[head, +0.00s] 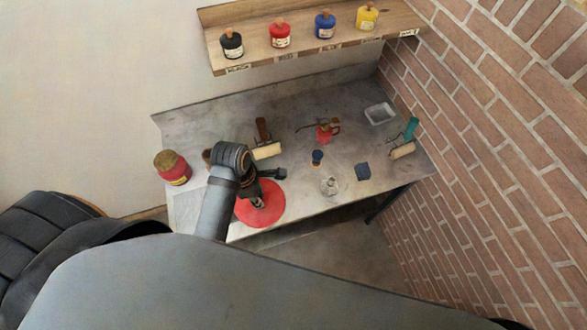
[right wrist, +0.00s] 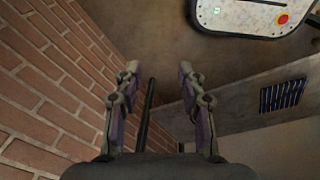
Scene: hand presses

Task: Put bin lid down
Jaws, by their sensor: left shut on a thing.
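The bin lid (head: 268,212) is a flat red disc in the head view, over the front left part of the grey workbench. My left gripper (head: 258,201) reaches down from above and is shut on the lid near its middle. The gripper hides the lid's centre. I cannot tell whether the lid touches the bench top or hangs just above it. A red tub with a yellow band (head: 173,168) stands at the bench's left end, apart from the lid. My right gripper (right wrist: 158,78) is open and empty in the right wrist view, away from the bench top.
A shelf (head: 300,57) holds several ink jars. A brick wall (head: 510,130) bounds the right.

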